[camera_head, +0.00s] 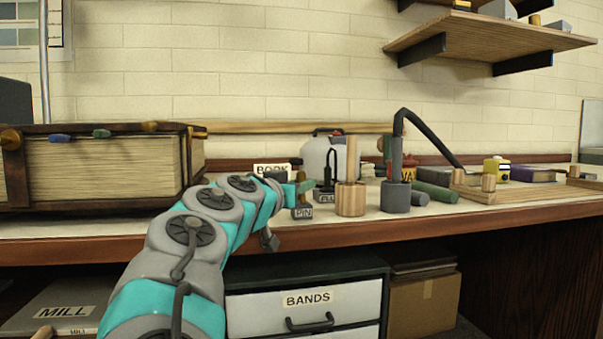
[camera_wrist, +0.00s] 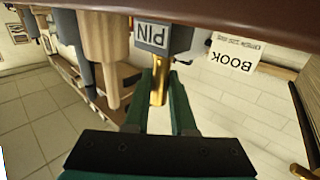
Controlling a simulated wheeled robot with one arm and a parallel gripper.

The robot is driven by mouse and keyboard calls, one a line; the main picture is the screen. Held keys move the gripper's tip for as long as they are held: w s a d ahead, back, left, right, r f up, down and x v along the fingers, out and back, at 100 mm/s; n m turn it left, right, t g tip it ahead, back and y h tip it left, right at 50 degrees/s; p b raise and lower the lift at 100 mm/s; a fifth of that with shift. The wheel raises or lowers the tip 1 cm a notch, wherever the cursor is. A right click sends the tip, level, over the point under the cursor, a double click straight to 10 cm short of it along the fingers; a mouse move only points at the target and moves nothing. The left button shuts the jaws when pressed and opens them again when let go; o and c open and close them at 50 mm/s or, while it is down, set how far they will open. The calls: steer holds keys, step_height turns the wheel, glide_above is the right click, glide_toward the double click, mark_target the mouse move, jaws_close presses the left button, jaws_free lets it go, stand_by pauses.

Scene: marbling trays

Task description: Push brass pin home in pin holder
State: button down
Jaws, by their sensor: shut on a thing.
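The pin holder (camera_head: 302,212) is a small grey block with a PIN label, standing near the front edge of the bench. In the wrist view the holder (camera_wrist: 166,38) appears upside down at the top. The brass pin (camera_wrist: 159,84) stands in line with the holder, one end at the block and a good length showing outside it. How deep it sits inside is hidden. My gripper (camera_wrist: 162,78) has its green fingers on either side of the pin and is shut on it. In the head view my gripper (camera_head: 301,188) is just above the holder.
A wooden cylinder holder with a rod (camera_head: 350,198) stands close to the right, then a dark grey cup (camera_head: 396,197). A BOOK card (camera_head: 272,170) is behind. A large thick book (camera_head: 100,168) lies at left. Drawers marked BANDS (camera_head: 305,300) are below.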

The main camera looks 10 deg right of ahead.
steer(key=shift+f, duration=0.15)
steer(key=c, duration=0.7)
jaws_free()
